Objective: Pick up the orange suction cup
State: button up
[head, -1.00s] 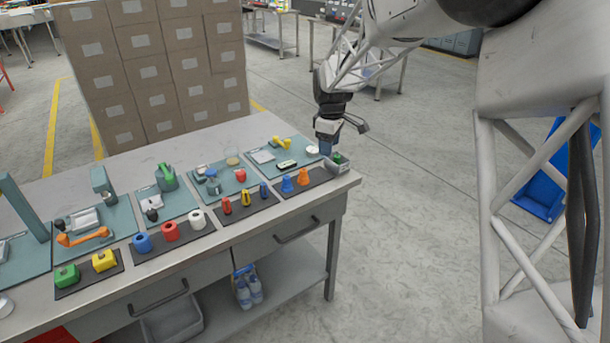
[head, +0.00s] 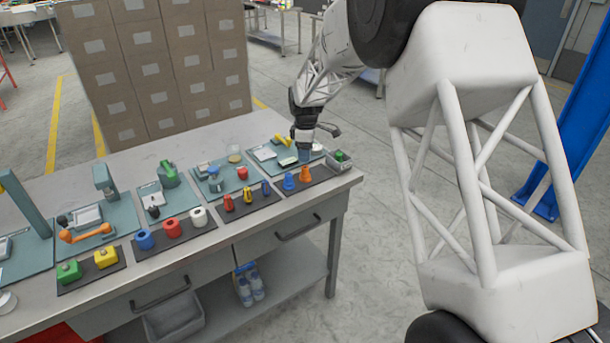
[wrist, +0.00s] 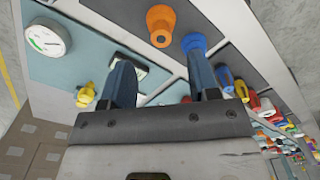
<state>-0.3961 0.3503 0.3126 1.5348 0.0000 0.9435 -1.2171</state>
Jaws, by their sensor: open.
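The orange suction cup (head: 305,174) stands upright on a dark mat (head: 318,183) near the right end of the table. It also shows at the top of the wrist view (wrist: 160,24). A blue suction cup (head: 288,181) stands just left of it, and shows right of it in the wrist view (wrist: 194,43). My gripper (head: 304,158) hangs just behind the orange cup, over the table's back row. In the wrist view its two blue fingers (wrist: 163,92) are apart with nothing held between them. The orange cup lies beyond the fingertips, not between them.
A round white gauge (wrist: 47,39) and yellow fitting (head: 283,142) lie on a teal mat behind.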

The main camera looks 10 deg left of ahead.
aim_at(305, 167)
jog(key=shift+f, duration=1.25)
jog(key=shift+f, duration=0.1)
jog(key=shift+f, duration=2.55)
jog(key=shift+c, duration=0.2)
jog(key=c, duration=1)
